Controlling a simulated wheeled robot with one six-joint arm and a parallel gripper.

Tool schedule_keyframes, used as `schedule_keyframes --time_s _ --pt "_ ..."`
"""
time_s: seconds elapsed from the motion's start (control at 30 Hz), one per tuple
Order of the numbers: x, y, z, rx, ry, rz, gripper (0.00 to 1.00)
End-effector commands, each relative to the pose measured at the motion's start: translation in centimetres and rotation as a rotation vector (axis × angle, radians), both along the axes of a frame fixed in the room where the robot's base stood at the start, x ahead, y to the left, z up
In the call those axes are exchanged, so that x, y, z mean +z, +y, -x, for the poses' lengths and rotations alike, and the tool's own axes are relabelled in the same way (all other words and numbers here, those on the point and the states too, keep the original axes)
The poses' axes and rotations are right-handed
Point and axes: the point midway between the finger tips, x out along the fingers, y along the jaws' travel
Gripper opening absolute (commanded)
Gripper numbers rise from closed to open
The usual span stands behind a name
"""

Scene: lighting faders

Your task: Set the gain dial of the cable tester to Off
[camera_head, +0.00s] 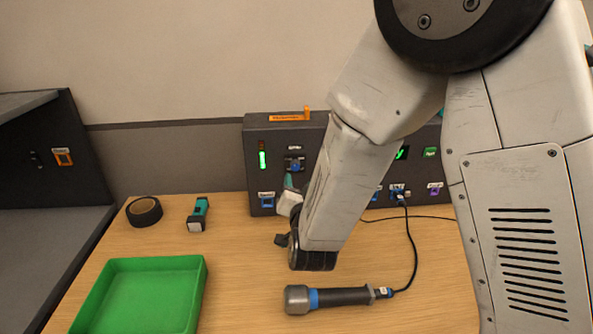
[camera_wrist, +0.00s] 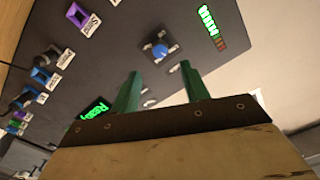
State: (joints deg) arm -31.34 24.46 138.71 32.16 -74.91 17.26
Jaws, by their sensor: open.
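The cable tester (camera_head: 341,128) is a dark upright panel at the back of the table. Its blue dial (camera_head: 295,166) sits on the left part of the front, below a small label too small to read. In the head view my gripper (camera_head: 289,181) is just below and in front of the dial, partly hidden by my arm.
A lit green bar (camera_head: 262,160) is beside the dial. A cable (camera_head: 412,240) runs from the panel to a microphone-like handheld tool (camera_head: 340,297). A green tray (camera_head: 140,298), black tape roll (camera_head: 144,211) and teal-black device (camera_head: 199,213) are at left. My arm hides the panel's middle.

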Motion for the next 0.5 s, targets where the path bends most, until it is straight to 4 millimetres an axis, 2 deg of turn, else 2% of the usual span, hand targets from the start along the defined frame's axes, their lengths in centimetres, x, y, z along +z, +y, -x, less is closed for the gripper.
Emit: schedule_keyframes --time_s 0.13,0.5 --pt "0.0 0.0 -1.3 -0.006 -0.015 -0.001 0.46" --pt "0.0 0.0 -6.8 -0.004 -0.013 0.000 0.46"
